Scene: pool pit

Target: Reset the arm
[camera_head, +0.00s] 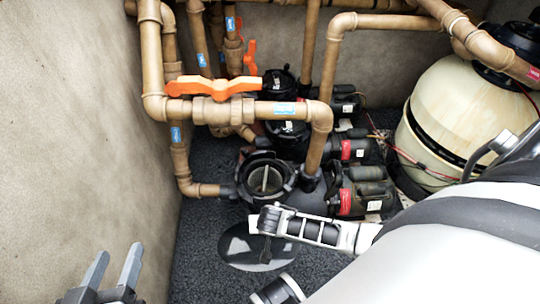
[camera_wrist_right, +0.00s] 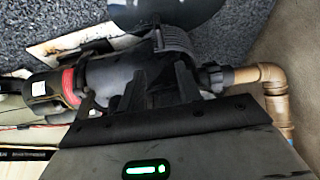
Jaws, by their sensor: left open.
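My left gripper (camera_head: 115,268) is at the bottom left of the head view, beside the beige wall. Its two grey fingers stand apart with nothing between them. My white right arm (camera_head: 450,255) fills the lower right of the head view. In the right wrist view, the right gripper (camera_wrist_right: 158,88) shows two dark prongs with a gap between them and nothing visibly held. They are in front of a black pump (camera_wrist_right: 112,75) and partly cover it.
The front pump's strainer pot (camera_head: 265,180) is open, with a basket inside. A dark round lid (camera_head: 240,250) lies on the dark floor. Brown pipes (camera_head: 290,110) with orange valve handles (camera_head: 215,86) stand behind. A cream tank (camera_head: 445,115) is at right. The wall (camera_head: 85,130) bounds the left.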

